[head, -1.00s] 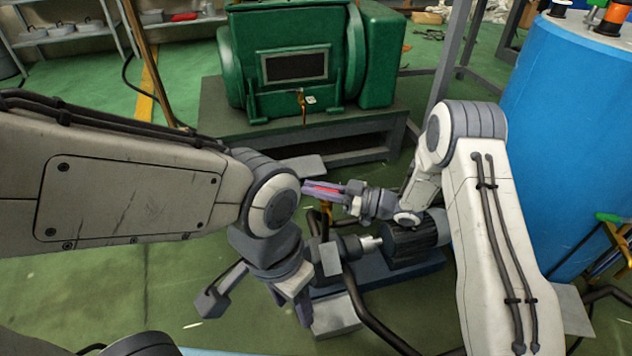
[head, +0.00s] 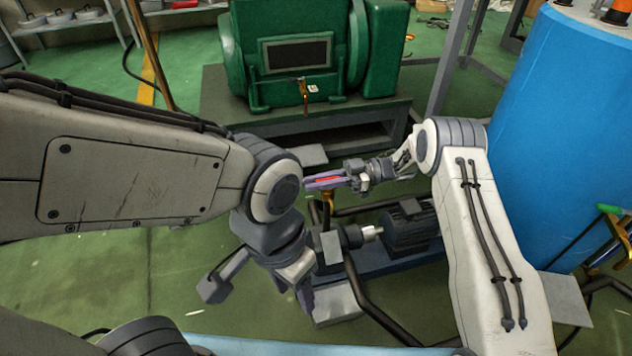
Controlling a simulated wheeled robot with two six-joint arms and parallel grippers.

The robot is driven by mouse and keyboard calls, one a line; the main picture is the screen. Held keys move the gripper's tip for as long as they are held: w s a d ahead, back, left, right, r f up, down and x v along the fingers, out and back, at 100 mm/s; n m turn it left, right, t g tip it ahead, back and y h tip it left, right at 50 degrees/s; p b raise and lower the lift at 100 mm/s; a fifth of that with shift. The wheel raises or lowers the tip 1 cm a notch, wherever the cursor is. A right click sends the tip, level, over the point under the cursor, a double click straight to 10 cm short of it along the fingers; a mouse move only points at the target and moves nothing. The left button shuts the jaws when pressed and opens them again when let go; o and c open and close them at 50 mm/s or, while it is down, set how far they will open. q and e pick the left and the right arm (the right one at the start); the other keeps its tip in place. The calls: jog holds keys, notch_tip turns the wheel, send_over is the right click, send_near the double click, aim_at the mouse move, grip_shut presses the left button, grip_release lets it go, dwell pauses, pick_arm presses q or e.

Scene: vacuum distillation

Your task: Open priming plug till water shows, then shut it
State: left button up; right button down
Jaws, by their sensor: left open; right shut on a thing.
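The pump (head: 405,225) with its dark ribbed motor sits low on a blue base in the middle of the head view. A brass fitting (head: 328,198) stands at the left part of the pump set. My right gripper (head: 325,181) reaches in from the right above this fitting and is shut on a red handle, which shows as a red strip between the fingers. The fingers hide most of the handle and what it joins. No water can be made out there. My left gripper (head: 296,287) is open and empty, pointing down, in front of the pump's left end.
A green machine (head: 295,55) with a dark panel stands on a grey bench (head: 225,112) behind. A large blue drum (head: 560,130) fills the right side. Dark pipes (head: 372,310) curve below the pump. Green floor (head: 110,280) is clear at left.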

jog(key=shift+r, duration=0.1)
jog(key=c, duration=0.9)
grip_release()
jog(key=shift+a, duration=0.1)
jog(key=shift+p+v, duration=1.25)
jog(key=shift+v, duration=3.95)
